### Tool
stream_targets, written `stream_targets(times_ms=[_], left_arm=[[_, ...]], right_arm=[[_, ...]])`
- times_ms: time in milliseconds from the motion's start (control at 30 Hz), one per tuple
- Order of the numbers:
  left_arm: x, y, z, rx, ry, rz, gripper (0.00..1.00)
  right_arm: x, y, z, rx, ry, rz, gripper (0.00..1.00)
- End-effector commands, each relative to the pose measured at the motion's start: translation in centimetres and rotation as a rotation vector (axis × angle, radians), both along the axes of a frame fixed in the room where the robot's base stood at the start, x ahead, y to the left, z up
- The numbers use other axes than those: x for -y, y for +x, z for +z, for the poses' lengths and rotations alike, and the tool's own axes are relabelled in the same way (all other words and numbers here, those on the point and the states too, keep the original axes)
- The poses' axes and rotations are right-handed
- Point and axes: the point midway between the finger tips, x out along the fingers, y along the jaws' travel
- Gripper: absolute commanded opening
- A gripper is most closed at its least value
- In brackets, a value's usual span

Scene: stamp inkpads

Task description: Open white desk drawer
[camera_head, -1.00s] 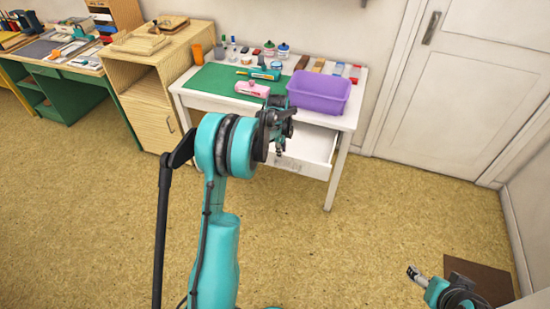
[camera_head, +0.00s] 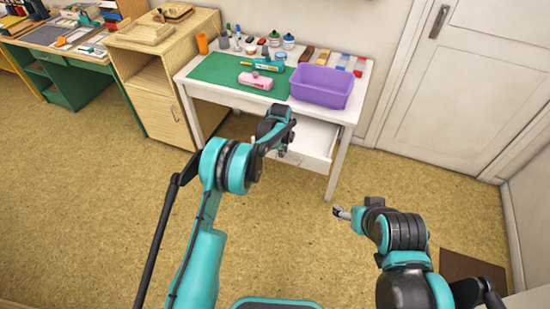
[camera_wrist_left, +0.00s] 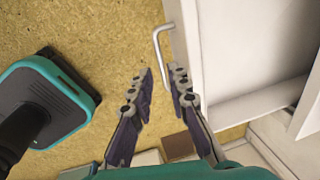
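The white desk (camera_head: 357,105) stands against the back wall. Its drawer (camera_head: 313,138) is partly pulled out, and its pale inside shows in the head view. My left gripper (camera_head: 284,151) is at the drawer's front, partly hidden by my own wrist. In the left wrist view the left gripper (camera_wrist_left: 161,78) is open, with a gap between its fingers. The grey drawer handle (camera_wrist_left: 158,45) is just beyond the fingertips, its near end by the gap; I cannot tell whether they touch. My right gripper (camera_head: 341,212) is over the floor in front of the desk, too small to judge.
On the desk are a purple bin (camera_head: 321,87), a green mat (camera_head: 215,75), a pink object (camera_head: 255,80) and several small bottles and pads. A wooden cabinet (camera_head: 152,100) stands left of the desk. A white door (camera_head: 450,90) is at right. The floor in front is open.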

Motion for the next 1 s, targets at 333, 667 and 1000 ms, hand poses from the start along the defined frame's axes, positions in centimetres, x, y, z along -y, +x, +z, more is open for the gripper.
stream_targets(times_ms=[333, 667, 1000], left_arm=[[0.2, 0.9, -5.3, 0.000, 0.000, 0.001, 0.17], [0.2, 1.0, -5.8, 0.000, 0.000, 0.002, 0.17], [0.2, 0.9, -5.8, 0.000, 0.000, 0.002, 0.00]], right_arm=[[0.0, 0.0, -2.0, 0.000, 0.000, 0.000, 0.72], [0.0, 0.0, -2.1, 0.000, 0.000, 0.000, 0.72], [0.0, 0.0, -2.1, 0.000, 0.000, 0.000, 0.72]])
